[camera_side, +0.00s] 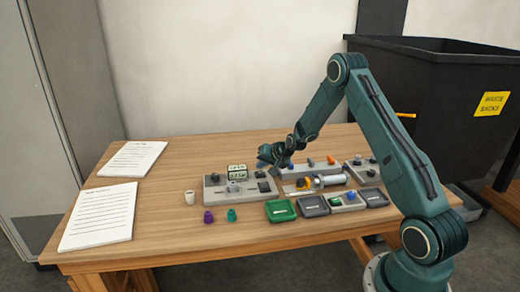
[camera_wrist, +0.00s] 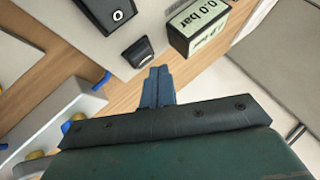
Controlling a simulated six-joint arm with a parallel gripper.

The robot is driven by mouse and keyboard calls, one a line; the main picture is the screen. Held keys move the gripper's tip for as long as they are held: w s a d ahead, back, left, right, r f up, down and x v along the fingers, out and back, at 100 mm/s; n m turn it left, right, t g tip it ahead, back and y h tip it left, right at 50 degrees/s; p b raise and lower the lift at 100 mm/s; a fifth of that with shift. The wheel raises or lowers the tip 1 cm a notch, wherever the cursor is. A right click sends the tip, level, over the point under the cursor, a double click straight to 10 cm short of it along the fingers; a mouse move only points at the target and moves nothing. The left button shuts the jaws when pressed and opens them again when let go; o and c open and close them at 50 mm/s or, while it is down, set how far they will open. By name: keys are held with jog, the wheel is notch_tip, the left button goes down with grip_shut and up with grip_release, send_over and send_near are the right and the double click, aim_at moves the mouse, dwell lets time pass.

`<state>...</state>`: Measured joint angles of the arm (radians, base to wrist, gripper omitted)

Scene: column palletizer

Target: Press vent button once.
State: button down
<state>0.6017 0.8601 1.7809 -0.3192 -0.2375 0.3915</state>
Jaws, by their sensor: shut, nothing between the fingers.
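My gripper (camera_wrist: 158,74) is shut and empty in the wrist view. Its fingertips are close below a small black rocker-like button (camera_wrist: 137,52) on a light grey panel (camera_wrist: 78,35). I cannot read a label that says which control is the vent button. A black part with a round silver centre (camera_wrist: 118,14) sits farther up the panel. In the side view my gripper (camera_side: 264,163) hangs over the back of the grey panel (camera_side: 216,196), near a display box (camera_side: 237,171). I cannot tell whether the fingertips touch anything.
The display (camera_wrist: 205,22) reads 0.0 bar, upside down. Another grey block with blue and yellow parts (camera_wrist: 68,125) lies at left in the wrist view. Green (camera_side: 281,211) and dark trays (camera_side: 313,206) stand at the front. The table's left holds papers (camera_side: 98,216).

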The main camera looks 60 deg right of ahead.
aim_at(262, 174)
jog(key=shift+f, duration=0.2)
jog(key=shift+f, duration=0.25)
jog(key=shift+f, duration=0.55)
dwell(1.2)
jog(key=shift+r, duration=1)
jog(key=shift+r, duration=0.1)
jog(key=shift+r, duration=2.4)
